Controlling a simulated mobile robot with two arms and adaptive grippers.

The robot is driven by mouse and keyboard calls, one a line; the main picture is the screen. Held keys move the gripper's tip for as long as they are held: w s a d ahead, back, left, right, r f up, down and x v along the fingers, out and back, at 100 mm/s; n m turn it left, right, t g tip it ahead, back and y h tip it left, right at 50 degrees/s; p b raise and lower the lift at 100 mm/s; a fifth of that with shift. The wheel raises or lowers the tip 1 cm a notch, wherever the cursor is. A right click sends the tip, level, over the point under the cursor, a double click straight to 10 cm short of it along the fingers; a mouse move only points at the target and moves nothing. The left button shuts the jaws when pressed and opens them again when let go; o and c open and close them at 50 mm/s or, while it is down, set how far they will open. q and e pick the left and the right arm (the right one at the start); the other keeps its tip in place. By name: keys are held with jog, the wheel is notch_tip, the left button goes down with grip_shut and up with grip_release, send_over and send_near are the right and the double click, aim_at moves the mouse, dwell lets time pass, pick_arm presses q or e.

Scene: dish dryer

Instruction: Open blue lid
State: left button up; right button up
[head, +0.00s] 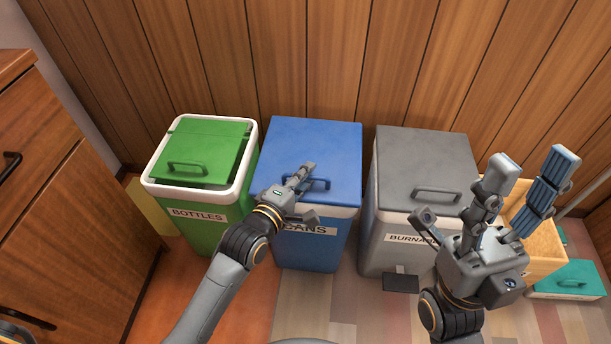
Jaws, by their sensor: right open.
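The blue lid (315,140) lies closed on the bin (312,248) labelled CANS, whose label is partly hidden by my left gripper. Its dark blue handle (322,184) is near the front edge, and my gripper covers its left part. My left gripper (307,169) is over the lid at the handle, with its fingers seen edge-on. I cannot tell the gap between them or whether they touch the handle. My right gripper (527,172) is open and empty, raised with its fingers pointing up, in front of the grey bin and wooden box.
A green-lidded BOTTLES bin (205,149) stands left, and a grey-lidded bin (420,160) stands right, close beside the blue one. A wooden box (543,250) and a teal container (570,281) are at the right. A wooden wall stands behind, and a cabinet (60,200) at the left.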

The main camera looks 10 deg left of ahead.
pick_arm(q)
grip_shut()
jog(key=shift+r, duration=0.1)
